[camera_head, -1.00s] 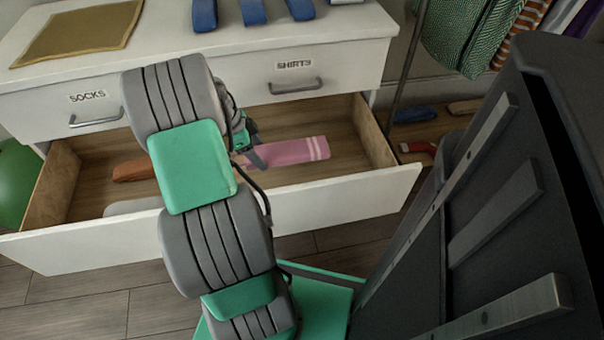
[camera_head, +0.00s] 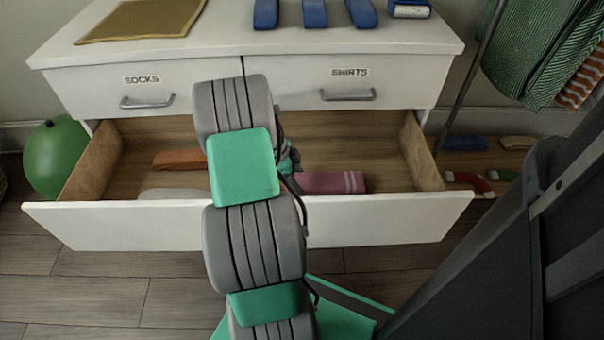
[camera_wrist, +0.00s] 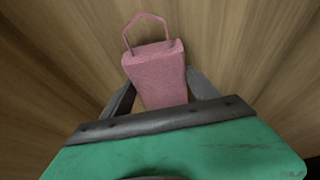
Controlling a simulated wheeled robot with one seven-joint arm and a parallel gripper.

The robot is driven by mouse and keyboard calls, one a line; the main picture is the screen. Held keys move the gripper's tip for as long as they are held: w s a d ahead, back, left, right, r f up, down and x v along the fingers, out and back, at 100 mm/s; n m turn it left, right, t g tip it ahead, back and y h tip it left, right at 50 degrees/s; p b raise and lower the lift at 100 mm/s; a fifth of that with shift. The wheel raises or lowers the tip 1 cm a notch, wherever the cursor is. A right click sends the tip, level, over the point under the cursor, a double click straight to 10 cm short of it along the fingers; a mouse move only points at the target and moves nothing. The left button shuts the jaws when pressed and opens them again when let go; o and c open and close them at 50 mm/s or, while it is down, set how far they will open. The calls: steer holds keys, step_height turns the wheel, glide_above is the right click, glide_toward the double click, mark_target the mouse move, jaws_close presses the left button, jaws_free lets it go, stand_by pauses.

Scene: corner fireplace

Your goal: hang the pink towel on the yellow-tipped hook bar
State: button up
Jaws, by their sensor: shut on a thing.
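The pink towel (camera_head: 334,183) is folded long and narrow, with pale stripes at one end, inside the open wide drawer. In the wrist view the pink towel (camera_wrist: 155,72) has a thin pink loop at its far end. My gripper (camera_wrist: 158,88) is shut on the towel, one finger on each side of it. I cannot tell whether the towel is clear of the drawer floor. I do not see a yellow-tipped hook bar in any view.
The open drawer (camera_head: 250,227) also holds an orange-brown folded item (camera_head: 180,160) and a pale item (camera_head: 172,194). Its front and side walls surround the towel. The white dresser top (camera_head: 230,42) is above. A green balloon (camera_head: 55,158) is left; hanging green cloth (camera_head: 535,50) is right.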

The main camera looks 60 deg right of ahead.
steer(key=shift+f, duration=0.35)
steer(key=o, duration=1.5)
steer(key=shift+o, duration=0.2)
steer(key=shift+f, duration=0.1)
